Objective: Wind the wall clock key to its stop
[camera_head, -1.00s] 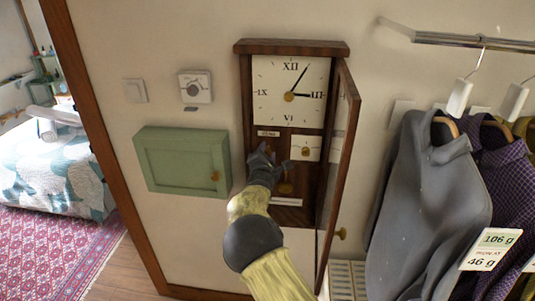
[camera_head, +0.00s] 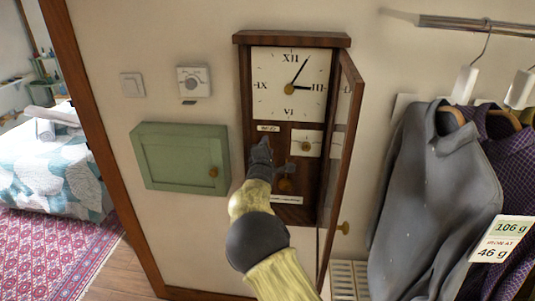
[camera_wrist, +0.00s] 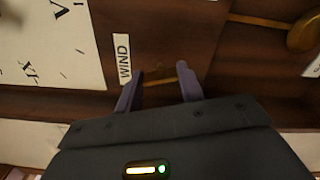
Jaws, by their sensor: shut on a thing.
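The wall clock (camera_head: 266,104) hangs with its dark wooden case open and its glazed door (camera_head: 338,150) swung out to the right. A WIND label (camera_head: 268,128) sits below the dial and also shows in the wrist view (camera_wrist: 123,58). My gripper (camera_head: 262,146) is inside the case just under that label. In the wrist view, my gripper (camera_wrist: 160,82) is shut on the small brass key (camera_wrist: 160,75), whose top shows between the two fingers. My gripper hides the key in the head view.
A green wall cabinet (camera_head: 180,158), a thermostat (camera_head: 193,81) and a switch (camera_head: 132,85) are left. Hanging clothes (camera_head: 430,200) stand right of the door.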

